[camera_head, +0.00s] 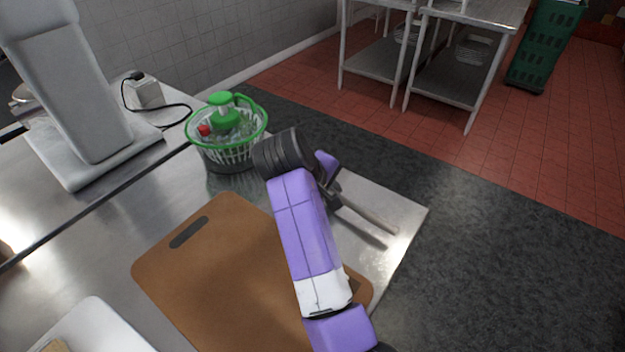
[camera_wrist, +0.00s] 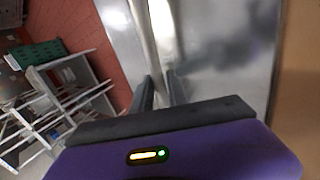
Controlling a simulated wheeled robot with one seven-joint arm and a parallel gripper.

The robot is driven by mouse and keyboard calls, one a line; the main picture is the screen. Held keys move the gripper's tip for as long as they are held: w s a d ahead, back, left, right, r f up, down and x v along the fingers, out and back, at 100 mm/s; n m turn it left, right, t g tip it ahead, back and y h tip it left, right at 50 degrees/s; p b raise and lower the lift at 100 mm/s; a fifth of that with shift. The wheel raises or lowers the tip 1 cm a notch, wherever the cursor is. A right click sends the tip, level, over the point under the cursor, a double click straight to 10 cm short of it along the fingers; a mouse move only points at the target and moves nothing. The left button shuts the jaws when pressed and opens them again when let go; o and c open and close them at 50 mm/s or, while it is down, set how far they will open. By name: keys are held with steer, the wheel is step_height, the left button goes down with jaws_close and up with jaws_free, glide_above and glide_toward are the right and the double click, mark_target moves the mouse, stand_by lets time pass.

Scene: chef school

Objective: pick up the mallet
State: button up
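A pale, long handle, seemingly the mallet's (camera_head: 368,219), extends right from my gripper (camera_head: 332,190) near the counter's corner in the head view. The mallet's head cannot be made out, and my arm covers the near part. In the wrist view the handle (camera_wrist: 147,25) runs down from the top edge to the tips of my gripper (camera_wrist: 162,84). The two dark fingers are close together, with the handle's end at the narrow gap between them. Whether they press on it cannot be seen.
A brown cutting board (camera_head: 190,280) lies left of my arm. A white appliance (camera_head: 75,110) is at far left, a white tray (camera_head: 95,330) at lower left. Open floor (camera_head: 480,240) lies beyond the counter's right edge.

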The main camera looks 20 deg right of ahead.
steer(key=shift+d+f, duration=0.1)
steer(key=shift+f, duration=0.05)
jaws_close()
steer(key=shift+w, duration=0.1)
stand_by(1.3)
